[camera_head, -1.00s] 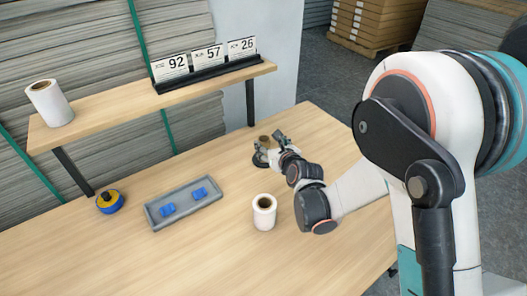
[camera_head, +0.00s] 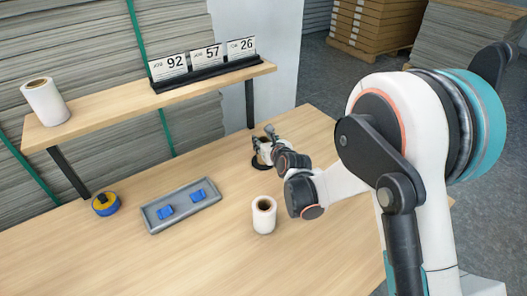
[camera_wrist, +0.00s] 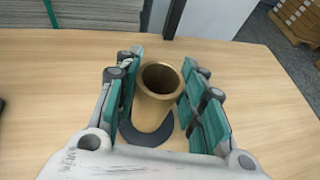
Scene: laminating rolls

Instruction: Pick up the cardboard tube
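The cardboard tube (camera_wrist: 153,104) is brown and hollow and stands upright in the wrist view, with its open top toward the camera. It stands over a dark round base (camera_wrist: 146,137) on the table. My gripper (camera_wrist: 160,88) is open, with its teal-padded fingers on the left and right sides of the tube. The right pad looks very close to the tube; I cannot tell whether it touches. In the head view my gripper (camera_head: 265,146) is low at the table's far side and mostly hides the tube.
A white roll (camera_head: 264,216) stands on the table (camera_head: 190,262) near my arm. A grey tray (camera_head: 182,207) holds blue pieces, and a blue-yellow tape roll (camera_head: 106,203) lies left of it. A shelf (camera_head: 110,105) carries another white roll (camera_head: 45,101) and number cards (camera_head: 202,63).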

